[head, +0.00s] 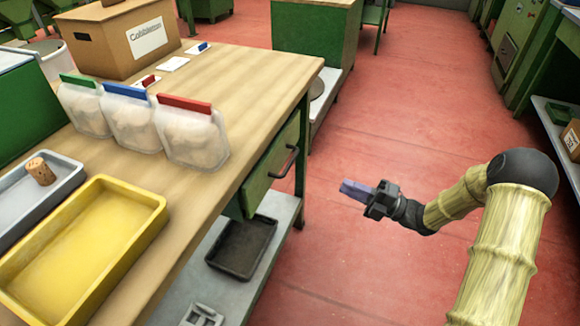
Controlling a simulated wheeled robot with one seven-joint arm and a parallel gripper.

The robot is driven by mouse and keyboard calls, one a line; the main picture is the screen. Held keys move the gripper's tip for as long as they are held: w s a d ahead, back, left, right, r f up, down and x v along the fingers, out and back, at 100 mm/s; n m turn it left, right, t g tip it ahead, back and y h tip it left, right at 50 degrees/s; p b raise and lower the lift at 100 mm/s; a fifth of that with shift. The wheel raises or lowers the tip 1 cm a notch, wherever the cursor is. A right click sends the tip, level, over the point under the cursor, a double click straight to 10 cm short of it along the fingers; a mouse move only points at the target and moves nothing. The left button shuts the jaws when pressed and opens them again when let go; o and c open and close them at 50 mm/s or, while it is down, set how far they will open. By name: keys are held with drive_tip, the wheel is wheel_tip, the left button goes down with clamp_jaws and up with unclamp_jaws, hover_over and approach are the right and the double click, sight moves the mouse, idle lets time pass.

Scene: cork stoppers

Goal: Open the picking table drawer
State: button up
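The picking table (238,82) has a wooden top and green legs. Its drawer (265,172) has a green front under the tabletop's right edge and looks shut. A dark bar handle (287,163) sits on the drawer front. My gripper (346,188) is in the air over the red floor, to the right of the handle and apart from it. Its purplish fingers point left, towards the table. The fingers overlap in this view, so I cannot tell whether they are open or shut. Nothing is visibly held.
A yellow tray (150,205), a grey tray (72,172) with a cork stopper (40,171), several clipped bags and a cardboard box (120,38) stand on the table. A dark tray (240,247) lies on the lower shelf (276,215). The floor around my gripper is clear.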

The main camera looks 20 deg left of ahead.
sight(290, 162)
drive_tip(key=shift+a, duration=0.15)
drive_tip(key=b+x, duration=0.2)
drive_tip(key=x, duration=1.5)
drive_tip(key=shift+w+a+b, duration=0.1)
drive_tip(key=shift+a+b, duration=0.05)
drive_tip(key=shift+b, duration=0.2)
clamp_jaws()
drive_tip(key=shift+f, duration=0.1)
